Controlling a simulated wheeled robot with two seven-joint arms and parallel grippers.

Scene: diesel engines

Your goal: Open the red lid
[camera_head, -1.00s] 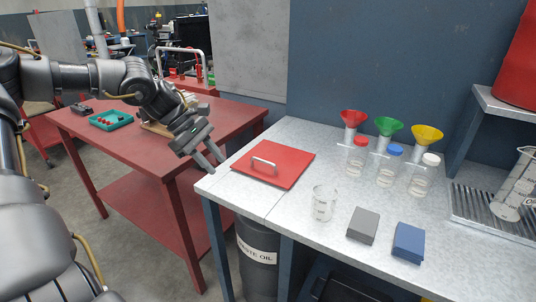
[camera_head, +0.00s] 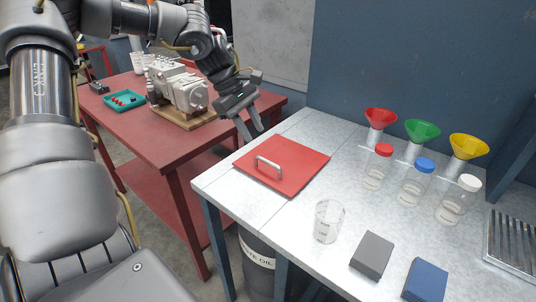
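The red lid (camera_head: 297,161) is a flat square panel lying on the grey metal workbench, near its left end. Its metal bar handle (camera_head: 268,168) stands up near the lid's left front side. My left gripper (camera_head: 250,130) is above the back left edge of the lid, with its two fingers pointing down and spread apart. It is open and empty, and apart from the handle. My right gripper is not in view.
A glass beaker (camera_head: 328,222), a dark grey block (camera_head: 372,255) and a blue block (camera_head: 425,281) stand in front and right of the lid. A red table (camera_head: 150,146) bears an engine part (camera_head: 177,90).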

